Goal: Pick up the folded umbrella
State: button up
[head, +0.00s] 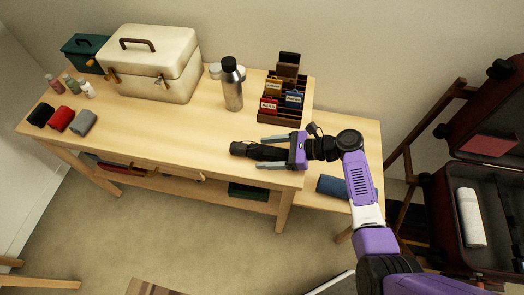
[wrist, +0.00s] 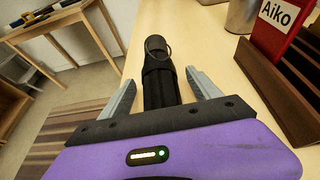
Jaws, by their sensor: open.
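The folded umbrella (head: 262,152) is black and lies on the wooden table near its front right edge. In the wrist view the umbrella (wrist: 159,82) points away from me, with a ring at its far end. My gripper (head: 262,151) is at the table's right end, with its fingers on either side of the umbrella. In the wrist view my gripper (wrist: 163,92) is open, and gaps show between the umbrella and both fingers. The umbrella's near end is hidden behind the gripper body.
A steel bottle (head: 232,88) and a wooden rack of named cards (head: 282,117) stand behind the umbrella. A cream case (head: 152,75), small bottles and rolled cloths (head: 61,120) are further left. An open suitcase (head: 447,220) is at right. The table's middle is clear.

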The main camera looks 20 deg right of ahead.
jog(key=shift+c, duration=0.2)
grip_shut()
jog(key=shift+r, duration=0.1)
